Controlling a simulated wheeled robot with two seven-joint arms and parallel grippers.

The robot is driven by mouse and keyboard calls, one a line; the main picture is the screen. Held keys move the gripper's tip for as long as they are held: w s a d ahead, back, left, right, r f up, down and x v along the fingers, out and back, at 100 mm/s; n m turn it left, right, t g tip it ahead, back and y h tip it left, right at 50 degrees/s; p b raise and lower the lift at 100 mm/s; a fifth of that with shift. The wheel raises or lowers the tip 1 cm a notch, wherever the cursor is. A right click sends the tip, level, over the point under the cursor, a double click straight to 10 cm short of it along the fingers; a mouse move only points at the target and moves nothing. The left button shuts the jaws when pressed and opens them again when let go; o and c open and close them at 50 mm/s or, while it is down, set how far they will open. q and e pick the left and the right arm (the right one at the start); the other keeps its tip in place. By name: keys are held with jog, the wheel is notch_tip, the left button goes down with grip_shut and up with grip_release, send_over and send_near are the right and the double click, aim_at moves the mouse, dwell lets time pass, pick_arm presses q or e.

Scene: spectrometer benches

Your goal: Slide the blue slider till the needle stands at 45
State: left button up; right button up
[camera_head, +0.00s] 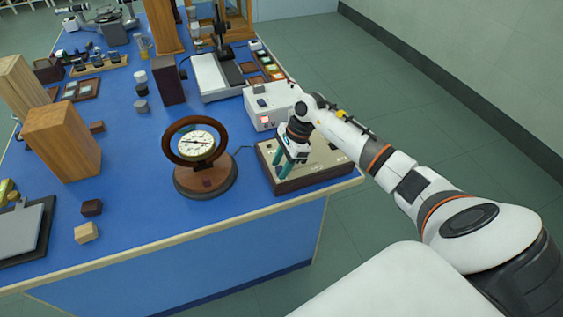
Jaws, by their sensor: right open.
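A round dial (196,143) with a pale face stands in a dark wooden ring on a round wooden base (207,181). Its needle is a dark line, lying nearly level across the face; the numbers are too small to read. To its right is a flat panel box (325,166) with a light top and dark sides at the table's front right corner. My right gripper (284,168) is over the left part of this box, fingers pointing down, open. The blue slider cannot be made out; the gripper may hide it. My left gripper is not in view.
A white box with a red display (264,120) stands just behind the panel. Wooden blocks (62,142) and a dark tray (26,228) are on the left. A balance-like stand (215,80) is at the back. Blue tabletop (150,215) is clear in front of the dial.

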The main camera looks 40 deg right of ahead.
aim_at(295, 169)
grip_shut()
jog(key=d+b, duration=0.2)
jog(key=d, duration=0.1)
jog(key=s+d+b, duration=0.1)
jog(key=d+b, duration=0.1)
jog(key=shift+s+f, duration=0.1)
jog(key=shift+f, duration=0.15)
jog(key=shift+s+d+r, duration=0.1)
jog(key=shift+d, duration=0.15)
jog(key=shift+r, duration=0.1)
jog(key=shift+a, duration=0.1)
grip_release()
jog(key=shift+r, duration=0.1)
